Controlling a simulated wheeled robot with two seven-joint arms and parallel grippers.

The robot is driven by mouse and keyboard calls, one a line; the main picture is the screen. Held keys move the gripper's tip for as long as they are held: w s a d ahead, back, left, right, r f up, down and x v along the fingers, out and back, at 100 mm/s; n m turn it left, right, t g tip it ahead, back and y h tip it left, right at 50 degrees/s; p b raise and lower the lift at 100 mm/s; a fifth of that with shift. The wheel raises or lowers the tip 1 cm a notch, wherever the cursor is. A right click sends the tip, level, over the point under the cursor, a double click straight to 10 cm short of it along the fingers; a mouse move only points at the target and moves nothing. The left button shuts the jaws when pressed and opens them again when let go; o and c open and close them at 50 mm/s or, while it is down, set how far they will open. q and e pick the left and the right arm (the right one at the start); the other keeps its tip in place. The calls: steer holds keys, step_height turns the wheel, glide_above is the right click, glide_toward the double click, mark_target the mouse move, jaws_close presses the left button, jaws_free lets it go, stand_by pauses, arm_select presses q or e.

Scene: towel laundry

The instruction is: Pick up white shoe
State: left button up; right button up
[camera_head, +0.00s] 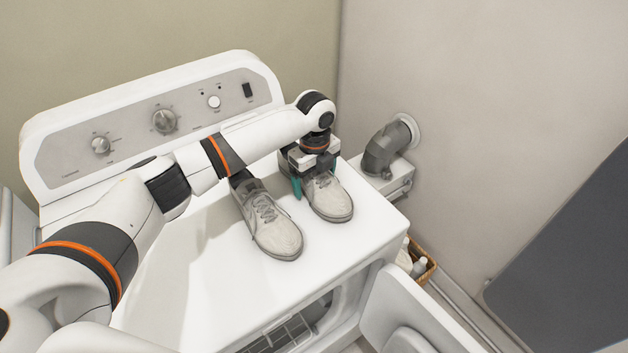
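A pair of whitish-grey lace-up shoes stands on the white dryer top (190,270). The left shoe (270,225) lies free, toe toward the front. The right shoe (328,197) is close beside it, toe also toward the front. My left gripper (312,178) points down over the heel end of the right shoe. Its fingers are spread, with one teal finger just left of that shoe, between the two shoes. My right gripper is not in view.
The dryer's control panel (160,122) with knobs rises behind. A grey vent pipe (385,150) meets the wall to the right. The dryer door (405,315) stands open at the front. A basket with bottles (421,267) sits right of the dryer. The dryer top's front is clear.

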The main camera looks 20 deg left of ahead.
arm_select(q)
steer(key=c, duration=1.1)
